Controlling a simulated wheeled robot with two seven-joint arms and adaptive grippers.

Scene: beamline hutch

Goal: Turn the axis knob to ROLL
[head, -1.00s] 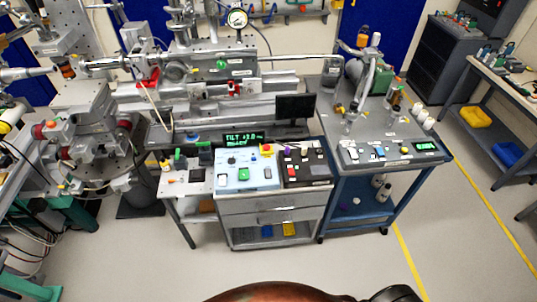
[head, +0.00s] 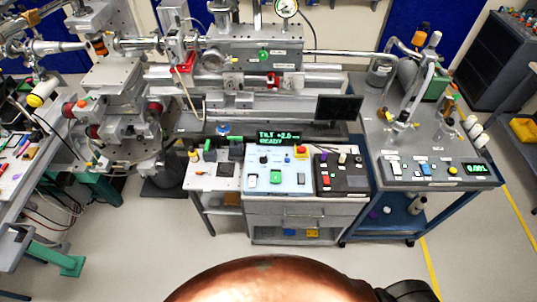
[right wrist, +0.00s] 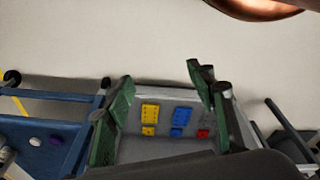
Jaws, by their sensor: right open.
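The light blue control panel (head: 291,180) sits on the front of the middle cart in the head view. A small dark round knob (head: 264,160) is on its upper left; its pointer is too small to read. The lit display (head: 278,136) behind the panel shows green text that reads TILT +2.0 and READY. My right gripper (right wrist: 160,80) shows only in the right wrist view. Its green-padded fingers are spread apart with nothing between them. The cart's lower shelf shows beyond them. My left gripper is in neither view.
A black panel (head: 342,180) with a red button adjoins the blue one on the right. A small white table (head: 214,178) stands left of it. A blue cart (head: 375,215) stands right. A dark monitor (head: 338,108) rises behind. Floor before the cart is open.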

